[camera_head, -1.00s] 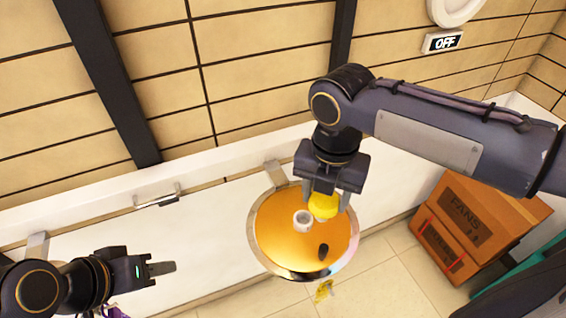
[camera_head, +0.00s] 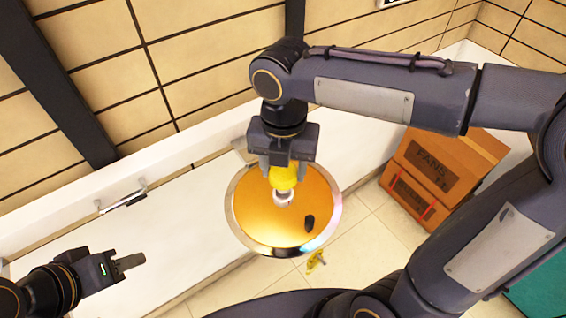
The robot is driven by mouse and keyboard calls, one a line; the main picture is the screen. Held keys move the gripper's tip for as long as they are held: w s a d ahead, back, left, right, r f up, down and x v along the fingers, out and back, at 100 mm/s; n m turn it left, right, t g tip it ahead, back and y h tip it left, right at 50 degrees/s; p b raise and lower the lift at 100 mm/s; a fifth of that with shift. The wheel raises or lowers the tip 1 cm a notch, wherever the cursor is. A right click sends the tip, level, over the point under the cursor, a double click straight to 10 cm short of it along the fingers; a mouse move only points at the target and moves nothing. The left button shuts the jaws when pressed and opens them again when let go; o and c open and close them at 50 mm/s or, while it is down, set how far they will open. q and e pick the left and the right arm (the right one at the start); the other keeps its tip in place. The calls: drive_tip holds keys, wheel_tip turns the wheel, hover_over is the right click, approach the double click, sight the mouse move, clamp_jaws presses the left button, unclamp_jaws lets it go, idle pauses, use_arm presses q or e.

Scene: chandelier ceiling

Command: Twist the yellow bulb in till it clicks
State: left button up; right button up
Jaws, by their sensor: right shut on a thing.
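The yellow bulb (camera_head: 284,178) is between the fingers of my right gripper (camera_head: 284,170), which is shut on it and points down. A small white socket (camera_head: 283,197) stands on the round orange-gold plate with a silver rim (camera_head: 240,226). The bulb's lower end overlaps the socket in the picture; I cannot tell whether it is inside it or just above. My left gripper (camera_head: 131,262) is at the lower left, away from the plate, seen from the side, and holds nothing that I can see. Its finger gap is not clear.
A dark oval spot (camera_head: 309,222) is on the plate, right of the socket. A small yellow object (camera_head: 315,260) lies on the tiled floor below it. Cardboard boxes (camera_head: 440,165) marked FANS stand at the right. A white ledge (camera_head: 130,235) with a metal handle (camera_head: 122,200) runs along the wall.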

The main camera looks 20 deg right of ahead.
drive_tip(key=shift+f+b, duration=1.6)
drive_tip(key=shift+f, duration=0.4)
drive_tip(key=m+b, duration=0.1)
drive_tip(key=m, duration=0.2)
drive_tip(key=shift+b, duration=0.3)
drive_tip(key=shift+r+m, duration=0.2)
drive_tip(key=shift+m, duration=0.6)
drive_tip(key=shift+m+p, duration=0.4)
drive_tip(key=shift+m, duration=0.5)
drive_tip(key=m, duration=0.6)
drive_tip(key=shift+m, duration=0.4)
drive_tip(key=o, duration=1)
drive_tip(key=shift+o, duration=0.6)
